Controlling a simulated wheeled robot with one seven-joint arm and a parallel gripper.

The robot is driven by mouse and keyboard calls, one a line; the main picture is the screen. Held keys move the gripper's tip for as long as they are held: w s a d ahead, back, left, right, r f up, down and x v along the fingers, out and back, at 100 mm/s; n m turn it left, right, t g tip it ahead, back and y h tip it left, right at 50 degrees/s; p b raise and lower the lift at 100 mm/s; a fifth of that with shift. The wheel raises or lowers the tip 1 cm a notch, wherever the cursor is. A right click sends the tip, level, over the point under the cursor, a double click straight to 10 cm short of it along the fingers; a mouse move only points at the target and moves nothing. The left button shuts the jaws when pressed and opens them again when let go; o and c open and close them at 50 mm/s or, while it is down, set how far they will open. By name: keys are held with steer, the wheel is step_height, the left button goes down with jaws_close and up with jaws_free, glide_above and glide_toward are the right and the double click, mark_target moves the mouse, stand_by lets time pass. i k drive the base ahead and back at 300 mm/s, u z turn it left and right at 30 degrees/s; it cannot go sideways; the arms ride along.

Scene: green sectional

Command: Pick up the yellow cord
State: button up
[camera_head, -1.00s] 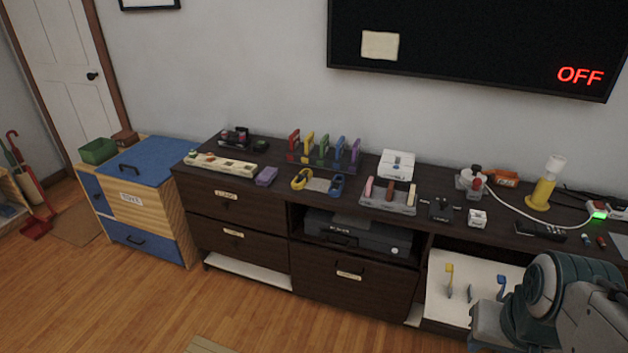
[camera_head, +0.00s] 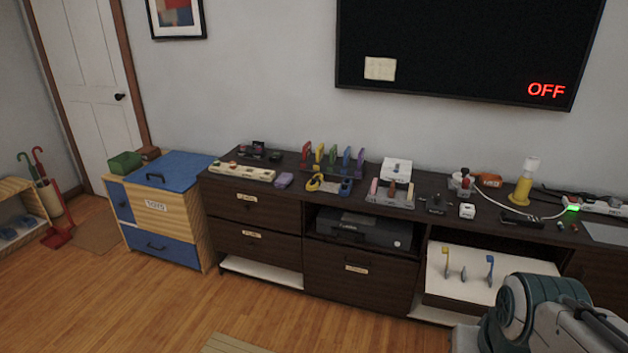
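A small yellow looped thing, which looks like the yellow cord (camera_head: 314,183), lies on top of the long dark cabinet (camera_head: 254,218), near its front edge and left of the middle. A similar blue coil (camera_head: 346,187) lies just to its right. Part of my arm (camera_head: 530,315) shows at the lower right, well away from the yellow loop. My gripper's fingers do not show.
A rack of colored upright pieces (camera_head: 334,160) stands behind the yellow loop. The wooden floor (camera_head: 150,305) before the cabinet is mostly clear.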

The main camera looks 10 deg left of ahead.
mark_target(317, 179)
steer(key=u, duration=0.75)
steer(key=i, duration=0.75)
steer(key=u, duration=1.05)
steer(key=i, duration=1.25)
steer(key=z, duration=0.7)
steer(key=i, duration=0.9)
steer(key=z, duration=1.15)
steer(key=i, duration=0.2)
steer(key=z, duration=0.1)
